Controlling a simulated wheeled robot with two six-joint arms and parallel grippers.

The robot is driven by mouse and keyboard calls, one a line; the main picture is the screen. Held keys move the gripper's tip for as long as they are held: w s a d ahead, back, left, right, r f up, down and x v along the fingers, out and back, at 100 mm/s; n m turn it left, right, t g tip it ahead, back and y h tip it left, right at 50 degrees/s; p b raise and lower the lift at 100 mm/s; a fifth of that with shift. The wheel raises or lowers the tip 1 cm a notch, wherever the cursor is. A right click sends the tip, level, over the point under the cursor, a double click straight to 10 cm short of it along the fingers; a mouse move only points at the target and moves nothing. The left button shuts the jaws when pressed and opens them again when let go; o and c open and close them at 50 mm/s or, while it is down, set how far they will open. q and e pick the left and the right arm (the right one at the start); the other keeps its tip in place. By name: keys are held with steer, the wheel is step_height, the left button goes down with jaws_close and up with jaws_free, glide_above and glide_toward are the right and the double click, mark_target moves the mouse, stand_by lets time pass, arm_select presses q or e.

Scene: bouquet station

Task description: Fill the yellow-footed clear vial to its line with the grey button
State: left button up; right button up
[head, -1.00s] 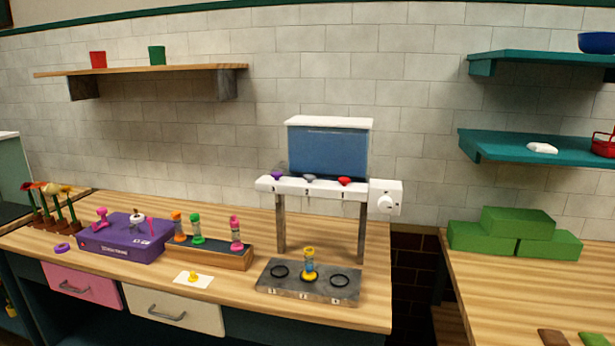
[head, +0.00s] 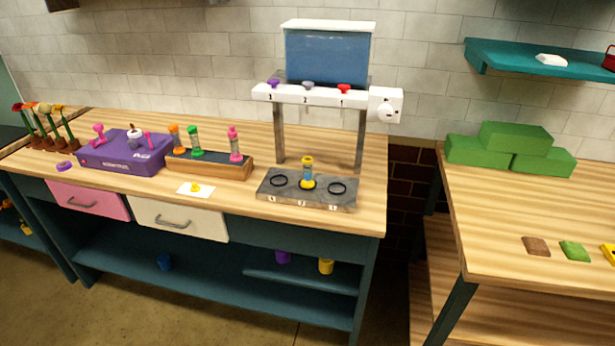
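The yellow-footed clear vial (head: 307,173) stands upright at the middle spot of the grey base plate (head: 325,195) under the dispenser. It has a yellow top and foot; its fill level and line are too small to tell. The grey button (head: 308,84) sits in the middle of the white dispenser bar (head: 325,96), above the number 2. A purple button (head: 273,83) is to its left and a red button (head: 344,88) to its right. A blue tank (head: 326,57) is above the bar. Neither of my grippers is in view.
A wooden rack (head: 210,167) with orange, green and pink vials stands left of the plate, next to a purple box (head: 127,153). A white card (head: 195,189) with a yellow piece lies in front. A white knob box (head: 385,105) is at the bar's right end.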

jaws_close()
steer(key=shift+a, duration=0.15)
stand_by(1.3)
